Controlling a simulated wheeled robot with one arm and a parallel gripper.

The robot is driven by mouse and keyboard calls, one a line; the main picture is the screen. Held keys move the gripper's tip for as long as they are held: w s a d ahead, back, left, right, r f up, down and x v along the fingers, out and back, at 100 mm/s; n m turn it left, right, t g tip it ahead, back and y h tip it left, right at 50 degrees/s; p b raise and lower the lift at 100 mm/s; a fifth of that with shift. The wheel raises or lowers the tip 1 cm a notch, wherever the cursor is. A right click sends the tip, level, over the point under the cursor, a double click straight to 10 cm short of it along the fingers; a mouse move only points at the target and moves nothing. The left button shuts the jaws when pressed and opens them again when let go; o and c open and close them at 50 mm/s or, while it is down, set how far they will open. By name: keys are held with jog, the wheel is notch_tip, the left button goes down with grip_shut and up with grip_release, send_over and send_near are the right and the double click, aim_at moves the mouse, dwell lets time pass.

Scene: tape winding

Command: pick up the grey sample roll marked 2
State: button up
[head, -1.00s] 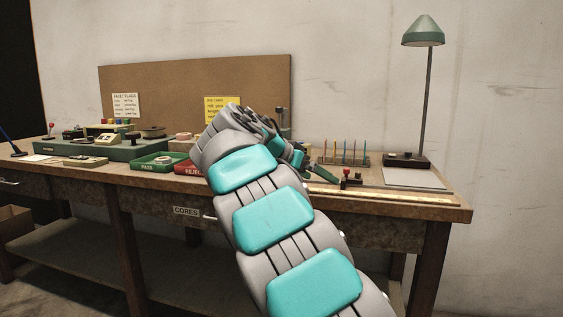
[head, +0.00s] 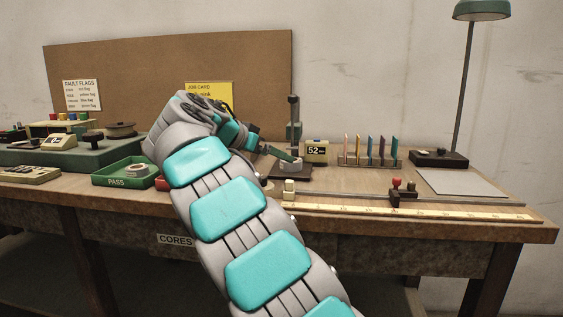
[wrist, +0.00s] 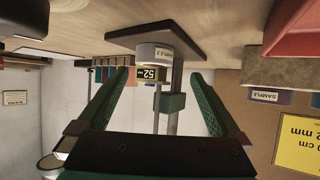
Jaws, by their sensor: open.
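My gripper (wrist: 161,76) is open and empty. Its two green fingers point toward the roll, which shows between and just beyond the fingertips, apart from them. In the head view my gripper (head: 281,155) is by the stand's base plate (head: 290,175), and the roll is mostly hidden there behind the fingers.
The stand's post (head: 294,120) rises behind the roll, beside a display reading 52 (head: 317,150). A rack of coloured strips (head: 370,160) stands to the right. A ruler (head: 430,212) runs along the front edge. A green PASS tray (head: 126,174) is at left.

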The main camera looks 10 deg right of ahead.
aim_at(291, 164)
jog(key=shift+w+d+f, duration=0.3)
jog(key=shift+d+f, duration=0.15)
jog(key=shift+d, duration=0.3)
jog(key=shift+d+p+x, duration=0.25)
jog(key=shift+p+x, duration=0.15)
jog(key=shift+x, duration=2.25)
jog(key=shift+s+r, duration=0.15)
jog(key=shift+r, duration=0.1)
jog(key=c, duration=1.4)
jog(key=shift+r, duration=0.1)
